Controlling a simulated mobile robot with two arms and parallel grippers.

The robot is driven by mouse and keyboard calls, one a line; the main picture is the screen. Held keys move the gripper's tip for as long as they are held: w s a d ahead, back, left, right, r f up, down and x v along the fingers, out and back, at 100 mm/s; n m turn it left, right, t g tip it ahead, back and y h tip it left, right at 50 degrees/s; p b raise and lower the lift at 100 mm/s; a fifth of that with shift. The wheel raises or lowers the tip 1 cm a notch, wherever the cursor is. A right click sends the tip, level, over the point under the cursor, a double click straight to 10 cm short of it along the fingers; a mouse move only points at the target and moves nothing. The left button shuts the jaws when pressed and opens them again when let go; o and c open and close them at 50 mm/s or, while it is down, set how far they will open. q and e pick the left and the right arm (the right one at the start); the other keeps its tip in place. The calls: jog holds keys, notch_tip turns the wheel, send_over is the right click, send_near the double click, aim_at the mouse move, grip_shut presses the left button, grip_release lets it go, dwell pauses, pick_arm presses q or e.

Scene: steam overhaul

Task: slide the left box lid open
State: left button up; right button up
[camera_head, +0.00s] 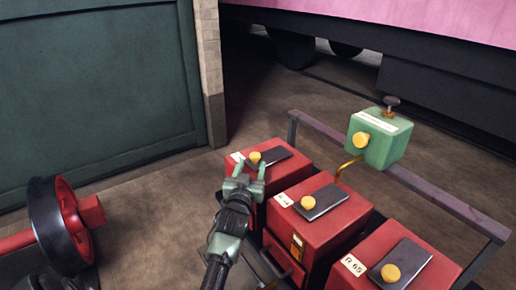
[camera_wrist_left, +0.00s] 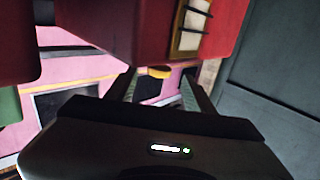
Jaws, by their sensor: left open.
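Three red boxes stand in a row in the head view, each with a dark sliding lid and a yellow knob. The left box (camera_head: 285,174) has a dark lid (camera_head: 280,156) with a yellow knob (camera_head: 255,157). My left gripper (camera_head: 251,167) is open, with its fingertips close to the knob of the left box. In the left wrist view the fingers (camera_wrist_left: 160,90) point towards a yellow knob (camera_wrist_left: 160,72), which shows between them. I cannot tell whether they touch it. My right gripper is not in view.
The middle box (camera_head: 320,228) and right box (camera_head: 365,268) stand close by on the right. A green box (camera_head: 385,143) with a yellow knob sits on a rail behind. A black wheel (camera_head: 52,225) is at the lower left. Brown floor is clear left of the boxes.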

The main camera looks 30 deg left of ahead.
aim_at(254, 158)
pick_arm(q)
jog(key=shift+w+a+r, duration=0.25)
jog(key=shift+w+r, duration=0.25)
jog(key=shift+w, duration=0.25)
jog(key=x, duration=0.2)
jog(key=shift+w+a+f, duration=0.1)
jog(key=shift+w+f, duration=0.05)
jog(key=shift+w, duration=0.1)
jog(key=shift+x, duration=0.85)
jog(key=shift+f, duration=0.1)
jog(key=c, duration=0.7)
grip_shut()
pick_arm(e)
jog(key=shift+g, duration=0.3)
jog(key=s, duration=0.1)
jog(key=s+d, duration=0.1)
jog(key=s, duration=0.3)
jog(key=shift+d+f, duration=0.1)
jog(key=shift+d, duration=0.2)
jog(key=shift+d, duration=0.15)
